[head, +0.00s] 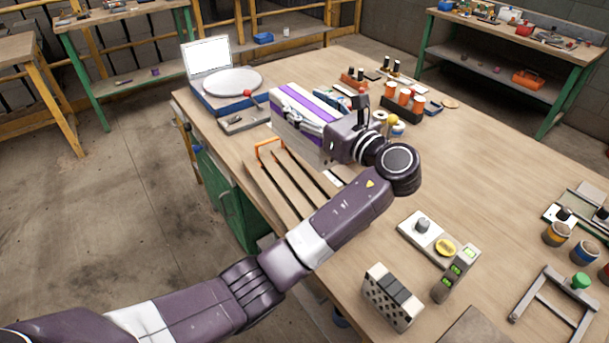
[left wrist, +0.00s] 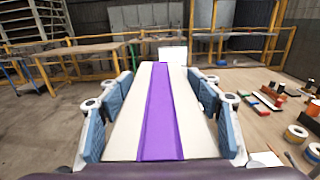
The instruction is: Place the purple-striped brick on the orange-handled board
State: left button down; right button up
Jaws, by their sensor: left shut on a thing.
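The purple-striped brick (head: 296,112) is a pale block with a purple band, just beyond the board in the head view. It also fills the middle of the left wrist view (left wrist: 161,115), with the band running away from the camera. My left gripper (head: 318,108) is shut on the brick, its blue-grey fingers against both sides in the wrist view. I cannot tell whether the brick touches the table. The orange-handled board (head: 283,183) is slatted brown wood with an orange handle (head: 268,143) at its far left. My forearm hides its right part. My right gripper is not in view.
A round grey plate on a blue base (head: 232,82) and a laptop-like white panel (head: 207,56) stand behind the brick. Orange spools (head: 403,98) stand to its right. A speckled block (head: 387,298) and control boxes (head: 425,235) are near the front. The table's middle right is clear.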

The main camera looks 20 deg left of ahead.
pick_arm(q)
notch_tip(320, 180, down, 6)
jog(key=shift+w+a+f, duration=0.1)
jog(key=shift+f, duration=0.05)
notch_tip(320, 180, down, 10)
jog(key=shift+f, duration=0.15)
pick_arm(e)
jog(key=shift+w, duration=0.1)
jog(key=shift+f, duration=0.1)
pick_arm(q)
jog(key=c, duration=1.1)
grip_release()
jog(key=shift+f, duration=0.25)
jog(key=o, duration=0.5)
jog(key=shift+c, duration=0.2)
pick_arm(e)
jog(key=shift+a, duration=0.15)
